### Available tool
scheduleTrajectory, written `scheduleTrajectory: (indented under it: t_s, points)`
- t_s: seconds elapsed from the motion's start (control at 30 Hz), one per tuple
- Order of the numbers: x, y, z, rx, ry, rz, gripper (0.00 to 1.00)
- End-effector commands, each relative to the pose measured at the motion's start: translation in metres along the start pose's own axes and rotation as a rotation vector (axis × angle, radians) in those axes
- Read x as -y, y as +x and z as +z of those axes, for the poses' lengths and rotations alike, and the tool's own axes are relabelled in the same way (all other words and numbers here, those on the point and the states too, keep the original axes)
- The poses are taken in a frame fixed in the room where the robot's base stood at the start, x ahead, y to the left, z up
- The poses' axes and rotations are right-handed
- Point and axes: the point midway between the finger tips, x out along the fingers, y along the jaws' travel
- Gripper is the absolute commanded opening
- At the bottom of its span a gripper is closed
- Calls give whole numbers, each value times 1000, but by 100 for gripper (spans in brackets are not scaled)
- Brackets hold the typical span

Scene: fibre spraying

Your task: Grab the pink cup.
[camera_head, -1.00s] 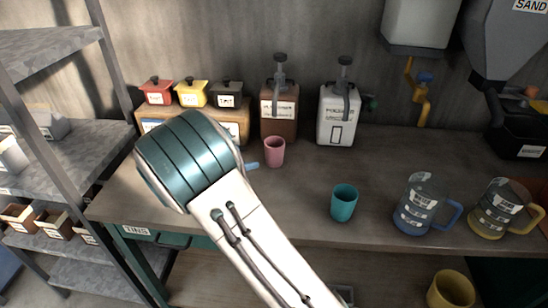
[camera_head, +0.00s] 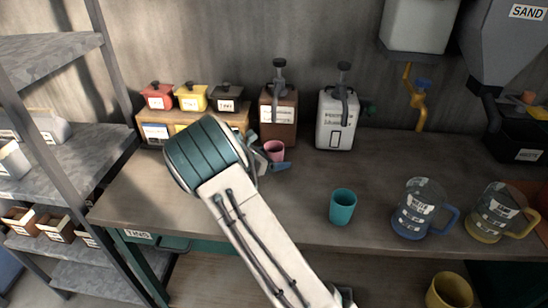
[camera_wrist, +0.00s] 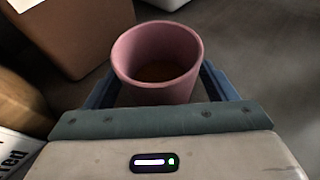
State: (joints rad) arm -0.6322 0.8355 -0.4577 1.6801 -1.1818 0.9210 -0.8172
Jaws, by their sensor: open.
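The pink cup (camera_head: 274,150) stands upright on the workbench, in front of the brown dispenser. In the wrist view the pink cup (camera_wrist: 157,62) is at the upper middle, its open top facing me, with something brownish inside. My gripper (camera_wrist: 160,88) is open, with one blue finger on each side of the cup's lower part. In the head view my gripper (camera_head: 268,160) is at the cup, and my arm hides part of it. I cannot tell whether the fingers touch the cup.
The brown dispenser (camera_head: 278,112) and white dispenser (camera_head: 338,118) stand behind. A teal cup (camera_head: 343,206), a blue-handled jug (camera_head: 420,208) and a yellow-handled jug (camera_head: 497,212) stand to the right. Small lidded boxes sit on a wooden rack (camera_head: 236,122). The bench middle (camera_head: 310,175) is clear.

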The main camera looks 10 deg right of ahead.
Motion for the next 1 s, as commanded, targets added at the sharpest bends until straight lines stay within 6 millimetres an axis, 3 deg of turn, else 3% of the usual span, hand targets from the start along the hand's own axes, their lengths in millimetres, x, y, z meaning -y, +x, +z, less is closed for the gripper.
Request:
scheduleTrajectory:
  t_s: [0.23, 0.4, 0.5, 1.0]
  points:
    - [0, 2, 0, 0, 0, 1, 76]
    - [0, 2, 0, 0, 0, 1, 29]
    - [0, 2, 0, 0, 0, 1, 25]
    - [0, -2, 8, 0, 1, 1, 25]
